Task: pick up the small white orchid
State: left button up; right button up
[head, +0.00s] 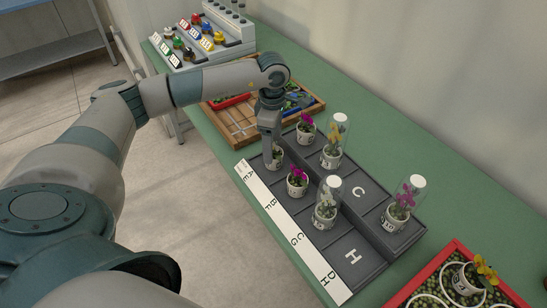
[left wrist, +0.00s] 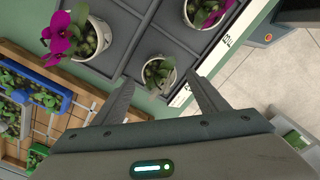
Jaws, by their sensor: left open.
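My left gripper (head: 270,133) is open and points down over the near left end of the dark grey stepped tray (head: 371,262). A small white pot (head: 277,163) stands in the tray right below it. In the left wrist view this pot (left wrist: 146,72) with green leaves shows ahead, between my open fingers (left wrist: 163,86), with no contact visible. I cannot make out its flower colour. Another pot (head: 323,222) holds a pale, whitish plant under a clear cover (head: 328,187) in the front row. My right gripper is not in view.
Magenta orchids stand uncovered in pots (head: 297,188) (head: 306,135) beside my gripper. Covered pots with yellow (head: 331,160) and magenta (head: 397,219) flowers stand in the back row. A wooden divided tray (head: 237,129) lies behind the arm; a red-rimmed tray (head: 459,245) is at right.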

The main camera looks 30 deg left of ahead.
aim_at(274, 155)
pick_arm(q)
jog(key=shift+f, duration=0.2)
notch_tip(274, 155, down, 3)
jog(key=shift+d+f+p, duration=0.1)
jog(key=shift+f+p, duration=0.1)
jog(key=shift+p, duration=1.05)
jog(key=shift+f, duration=0.6)
jog(key=shift+w+f, duration=0.1)
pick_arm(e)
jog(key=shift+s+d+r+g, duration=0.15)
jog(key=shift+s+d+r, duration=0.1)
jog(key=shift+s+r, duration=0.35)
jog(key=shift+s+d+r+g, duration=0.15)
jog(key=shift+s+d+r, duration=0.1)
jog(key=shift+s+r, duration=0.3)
pick_arm(q)
jog(key=shift+c, duration=0.4)
jog(key=c, duration=1.1)
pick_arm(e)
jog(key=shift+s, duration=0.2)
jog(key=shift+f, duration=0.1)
